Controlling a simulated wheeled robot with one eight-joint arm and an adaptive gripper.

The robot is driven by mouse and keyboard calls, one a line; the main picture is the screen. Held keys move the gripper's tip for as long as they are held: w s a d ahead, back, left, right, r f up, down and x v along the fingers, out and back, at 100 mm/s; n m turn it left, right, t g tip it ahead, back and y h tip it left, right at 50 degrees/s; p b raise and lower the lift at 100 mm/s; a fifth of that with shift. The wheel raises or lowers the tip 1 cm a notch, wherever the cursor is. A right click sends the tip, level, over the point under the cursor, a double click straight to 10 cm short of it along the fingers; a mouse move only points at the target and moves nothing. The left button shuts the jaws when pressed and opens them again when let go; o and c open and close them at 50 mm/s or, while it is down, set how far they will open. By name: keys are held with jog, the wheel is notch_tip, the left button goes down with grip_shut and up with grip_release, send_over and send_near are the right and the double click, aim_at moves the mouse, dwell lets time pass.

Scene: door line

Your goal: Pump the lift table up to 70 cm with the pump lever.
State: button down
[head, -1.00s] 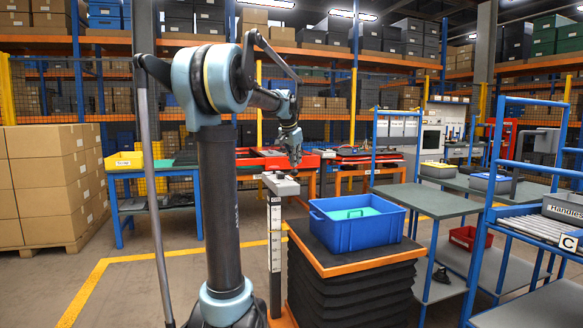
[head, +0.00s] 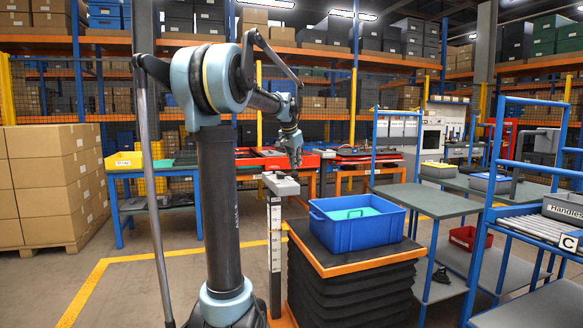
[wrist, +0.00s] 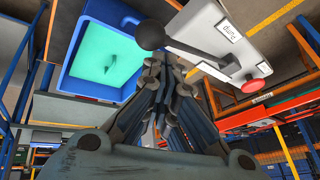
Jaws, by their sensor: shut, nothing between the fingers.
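The lift table (head: 325,262) has an orange-edged dark top over black bellows. A grey post with a marked scale (head: 276,235) stands at its left, but its figures are too small to read. The pale pump box (head: 281,184) tops the post. In the wrist view the pump box (wrist: 205,25) carries a "Pump" label and the pump lever (wrist: 200,48), a dark rod with a round black knob. My gripper (head: 295,163) is above the pump box, shut and empty. In the wrist view its fingertips (wrist: 165,65) appear close to the knob; I cannot tell whether they touch.
A blue bin (head: 350,231) with a teal inside sits on the lift table. A red button (wrist: 251,86) is on the pump box. A green-topped blue trolley (head: 430,204) stands close at the right. Open floor (head: 135,285) lies left, with stacked cartons (head: 45,185) beyond.

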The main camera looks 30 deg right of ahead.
jog(key=shift+s+a+f, duration=0.1)
jog(key=shift+s+f, duration=0.2)
jog(key=shift+f, duration=0.45)
jog(key=shift+s+a+f, duration=0.1)
jog(key=shift+s+f, duration=0.15)
jog(key=shift+f, duration=0.45)
dwell(2.0)
dwell(0.5)
jog(key=shift+w+d+r, duration=0.1)
jog(key=shift+w+r, duration=0.3)
jog(key=shift+r, duration=0.7)
jog(key=shift+w+d+r, duration=0.15)
jog(key=shift+w+r, duration=0.3)
jog(key=shift+r, duration=0.7)
jog(key=shift+w+d+r, duration=0.1)
jog(key=shift+w+r, duration=0.3)
jog(key=shift+r, duration=0.7)
jog(key=shift+r, duration=0.1)
jog(key=shift+w+d+r, duration=0.1)
jog(key=shift+w+r, duration=0.2)
jog(key=shift+r, duration=0.45)
jog(key=shift+w+d+r, duration=0.1)
jog(key=shift+w+r, duration=0.15)
jog(key=shift+r, duration=0.5)
jog(key=shift+w+r, duration=0.3)
jog(key=shift+r, duration=0.45)
